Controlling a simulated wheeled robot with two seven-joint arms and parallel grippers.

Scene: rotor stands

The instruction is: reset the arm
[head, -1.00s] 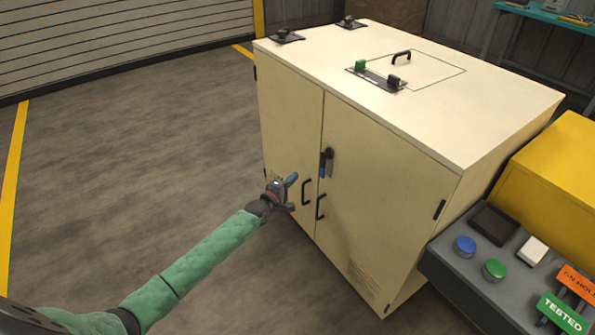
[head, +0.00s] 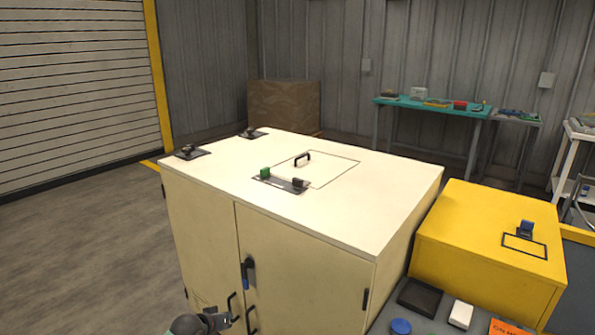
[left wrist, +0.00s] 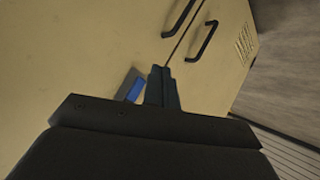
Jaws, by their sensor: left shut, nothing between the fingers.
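My left gripper (head: 215,320) shows at the bottom of the head view, in front of the lower part of the cream cabinet (head: 320,270). In the left wrist view its two dark fingers (left wrist: 160,88) are together, with nothing between them. Beyond them are the cabinet doors (left wrist: 100,60), both closed, and two black door handles (left wrist: 205,42). A blue piece (left wrist: 135,88) shows just left of the fingers. Most of the left arm is outside the head view. My right gripper is not in view.
The cabinet top holds a plate with green and black blocks (head: 282,180), a hatch handle (head: 302,158) and two small dark stands (head: 192,152). A yellow box (head: 480,225) and a grey button console (head: 385,318) stand at right. Open floor (head: 80,260) lies left.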

